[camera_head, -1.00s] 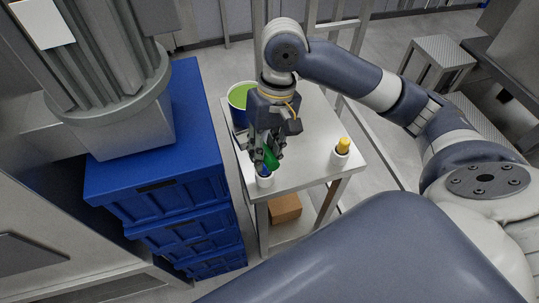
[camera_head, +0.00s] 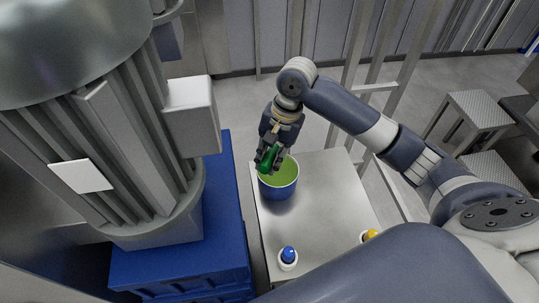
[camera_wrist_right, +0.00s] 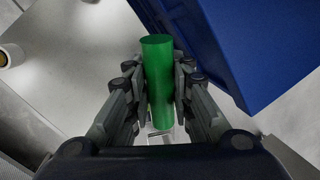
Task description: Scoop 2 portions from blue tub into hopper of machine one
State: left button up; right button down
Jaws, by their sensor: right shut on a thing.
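The blue tub (camera_head: 277,188) stands at the far left corner of the metal table, with light green contents inside. My right gripper (camera_head: 269,158) is above the tub's far left rim. It is shut on a green scoop, whose round handle (camera_wrist_right: 158,75) stands between the fingers in the right wrist view. The scoop's bowl end is mostly hidden, so I cannot tell whether it holds anything. A grey ribbed machine body (camera_head: 140,150) fills the left of the head view; I cannot make out a hopper. My left gripper is not in view.
Blue stacked crates (camera_head: 180,262) stand left of the table (camera_head: 325,205). A white holder with a blue-topped tool (camera_head: 288,257) is at the table's near left. A yellow-topped item (camera_head: 370,235) is at the right. The table's middle is clear.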

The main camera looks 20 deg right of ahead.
jog(key=shift+s+a+f, duration=0.2)
jog(key=shift+s+f, duration=0.35)
pick_arm(q)
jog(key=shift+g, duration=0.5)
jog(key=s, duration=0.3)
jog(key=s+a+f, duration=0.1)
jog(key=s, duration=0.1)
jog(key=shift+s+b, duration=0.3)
jog(key=shift+b, duration=0.05)
pick_arm(e)
jog(key=d+x, duration=0.2)
jog(key=x, duration=0.6)
jog(key=shift+w+f, duration=0.25)
jog(key=shift+f, duration=0.4)
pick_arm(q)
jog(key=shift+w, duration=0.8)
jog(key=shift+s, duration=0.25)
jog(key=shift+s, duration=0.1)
pick_arm(e)
jog(key=shift+d+r, duration=0.1)
